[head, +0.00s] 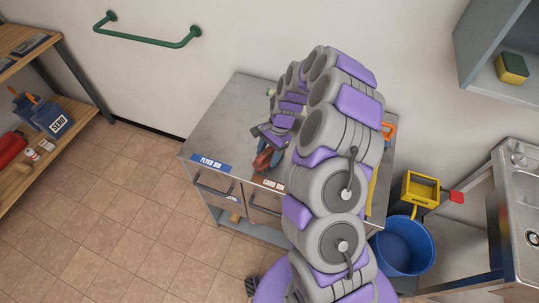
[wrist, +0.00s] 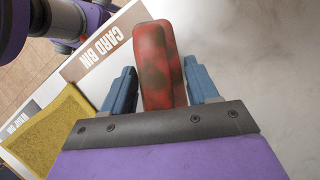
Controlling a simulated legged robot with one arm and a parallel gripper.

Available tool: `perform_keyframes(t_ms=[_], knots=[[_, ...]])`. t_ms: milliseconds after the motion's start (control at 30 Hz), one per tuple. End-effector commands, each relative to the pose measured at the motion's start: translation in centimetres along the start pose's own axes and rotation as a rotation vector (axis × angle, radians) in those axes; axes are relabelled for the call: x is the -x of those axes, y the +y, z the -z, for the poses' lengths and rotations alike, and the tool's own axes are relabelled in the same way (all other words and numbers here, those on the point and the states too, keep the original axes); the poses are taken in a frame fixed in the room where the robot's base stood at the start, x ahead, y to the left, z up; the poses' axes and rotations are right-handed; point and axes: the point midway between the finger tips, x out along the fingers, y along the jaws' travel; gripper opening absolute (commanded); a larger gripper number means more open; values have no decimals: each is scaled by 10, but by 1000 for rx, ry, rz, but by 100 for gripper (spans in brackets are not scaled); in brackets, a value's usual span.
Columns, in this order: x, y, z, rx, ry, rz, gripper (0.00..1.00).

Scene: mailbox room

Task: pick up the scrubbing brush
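My gripper (wrist: 160,85) reaches down at the front part of the grey metal cabinet top (head: 225,115). Its two blue fingers stand on either side of a worn red block-like object with dark stains (wrist: 160,62), which may be the scrubbing brush; no bristles show. The fingers are very close to its sides, and whether they press on it is unclear. In the head view the red object (head: 263,160) shows beside the gripper near the cabinet's front edge. My arm hides much of the cabinet top.
A card bin label (wrist: 105,45) and a flyer bin label (head: 211,163) mark the cabinet's front edge. A yellow, rough-looking item (wrist: 50,125) lies nearby. A blue bucket (head: 403,245) and a sink (head: 525,190) stand right. A wooden shelf (head: 75,125) stands left, with open floor between.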

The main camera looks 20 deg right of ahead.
Motion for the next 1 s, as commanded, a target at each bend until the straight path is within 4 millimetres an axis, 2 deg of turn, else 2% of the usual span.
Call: perform_keyframes(t_ms=[33,400,767,1000], knots=[[0,0,0,0,0,0,54],[0,0,0,0,0,0,20],[6,0,-2,0,1,1,19],[33,-1,-13,1,2,4,19]])
